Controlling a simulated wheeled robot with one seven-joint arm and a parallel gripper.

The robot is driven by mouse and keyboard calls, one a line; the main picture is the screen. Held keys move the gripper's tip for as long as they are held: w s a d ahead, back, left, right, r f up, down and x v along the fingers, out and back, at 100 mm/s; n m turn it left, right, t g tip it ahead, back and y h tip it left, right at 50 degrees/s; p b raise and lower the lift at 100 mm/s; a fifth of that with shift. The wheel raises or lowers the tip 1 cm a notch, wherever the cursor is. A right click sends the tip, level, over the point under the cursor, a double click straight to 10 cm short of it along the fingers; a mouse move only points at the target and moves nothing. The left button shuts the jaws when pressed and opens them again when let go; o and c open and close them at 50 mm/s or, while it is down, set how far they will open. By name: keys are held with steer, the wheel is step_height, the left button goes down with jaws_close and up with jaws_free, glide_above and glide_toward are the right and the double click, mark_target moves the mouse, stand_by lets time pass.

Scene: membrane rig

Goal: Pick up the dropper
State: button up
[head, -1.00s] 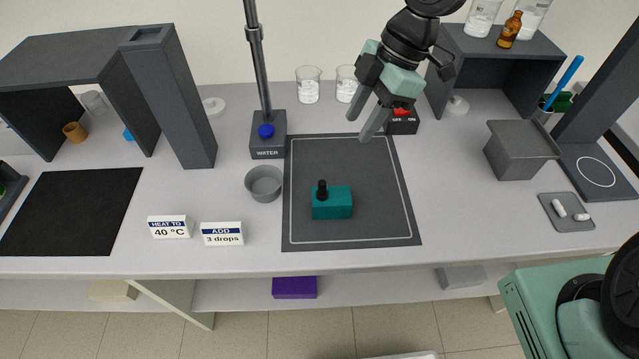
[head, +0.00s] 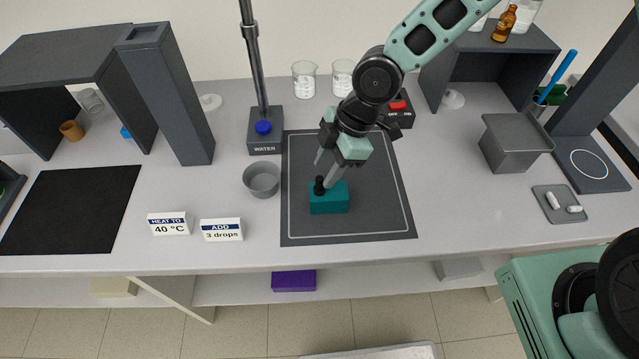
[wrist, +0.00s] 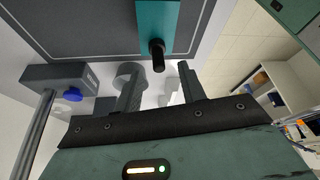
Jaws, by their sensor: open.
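The dropper (head: 319,186) shows as a black bulb standing up from the left part of a teal block (head: 330,202). The block rests on the dark mat (head: 375,215). In the wrist view the black dropper top (wrist: 157,56) sticks out from the teal block (wrist: 157,25). My gripper (head: 323,172) is open and empty, its fingers pointing down just above the dropper. In the wrist view the fingers of my gripper (wrist: 158,80) are spread to both sides of the dropper top, which lies a little beyond the tips. The dropper's lower part is hidden in the block.
A grey bowl (head: 262,179) stands left of the mat. The water stand (head: 265,138) with a blue knob rises behind it. A box with a red switch (head: 399,108) is behind right. A grey bin (head: 512,145) stands further right. The mat's right side is clear.

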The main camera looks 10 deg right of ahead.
mark_target(320, 178)
steer(key=shift+p+x, duration=0.4)
steer(key=shift+x, duration=1.55)
jaws_close()
steer(key=shift+r, duration=0.15)
steer(key=shift+r+b, duration=0.7)
steer(key=shift+r, duration=4.25)
